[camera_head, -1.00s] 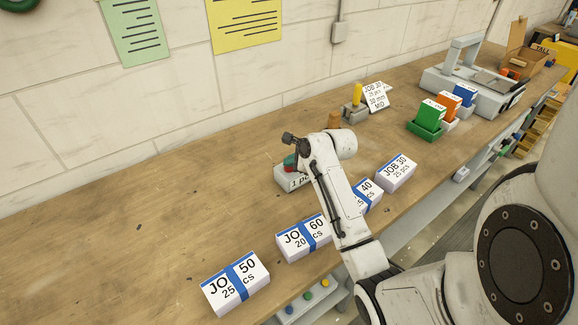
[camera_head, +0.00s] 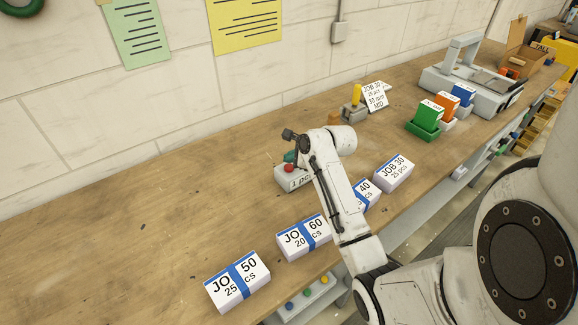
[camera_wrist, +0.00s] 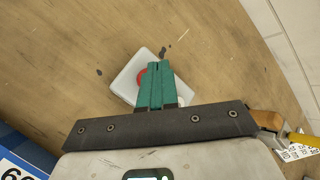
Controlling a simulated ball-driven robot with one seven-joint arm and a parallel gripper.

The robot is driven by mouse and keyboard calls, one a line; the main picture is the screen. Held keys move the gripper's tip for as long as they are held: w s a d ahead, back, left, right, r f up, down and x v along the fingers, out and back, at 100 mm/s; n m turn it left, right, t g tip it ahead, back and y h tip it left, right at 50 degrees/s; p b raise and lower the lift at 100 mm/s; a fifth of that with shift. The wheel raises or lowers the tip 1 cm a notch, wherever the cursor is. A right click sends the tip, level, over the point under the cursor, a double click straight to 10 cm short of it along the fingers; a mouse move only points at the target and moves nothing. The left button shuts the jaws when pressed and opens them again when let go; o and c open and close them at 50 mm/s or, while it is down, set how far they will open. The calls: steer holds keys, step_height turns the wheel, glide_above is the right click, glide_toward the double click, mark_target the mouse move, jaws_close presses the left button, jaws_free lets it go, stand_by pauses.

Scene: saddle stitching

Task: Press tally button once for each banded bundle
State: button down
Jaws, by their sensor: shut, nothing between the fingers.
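The tally button is a red dome (camera_head: 289,168) on a pale box (camera_head: 293,182) labelled "1 p…", and the red dome (camera_wrist: 142,74) also shows in the wrist view, partly behind my fingers. My gripper (camera_head: 290,157) has teal fingers shut and empty, just above the button with a small apparent gap. It also shows in the wrist view (camera_wrist: 159,66). Bundles with blue bands are JOB 50 (camera_head: 222,291), JOB 60 (camera_head: 292,240) and JOB 40 (camera_head: 368,189), the last partly hidden by my arm. The JOB 30 bundle (camera_head: 394,172) shows no band.
Green (camera_head: 424,127), orange and blue holders and a grey machine (camera_head: 470,88) stand to the right. The left of the bench (camera_head: 110,245) is clear.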

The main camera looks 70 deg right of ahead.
mark_target(291, 169)
step_height(291, 169, up, 3)
steer(key=shift+f+p, duration=0.15)
steer(key=shift+p, duration=0.9)
steer(key=shift+r, duration=1.05)
stand_by(0.9)
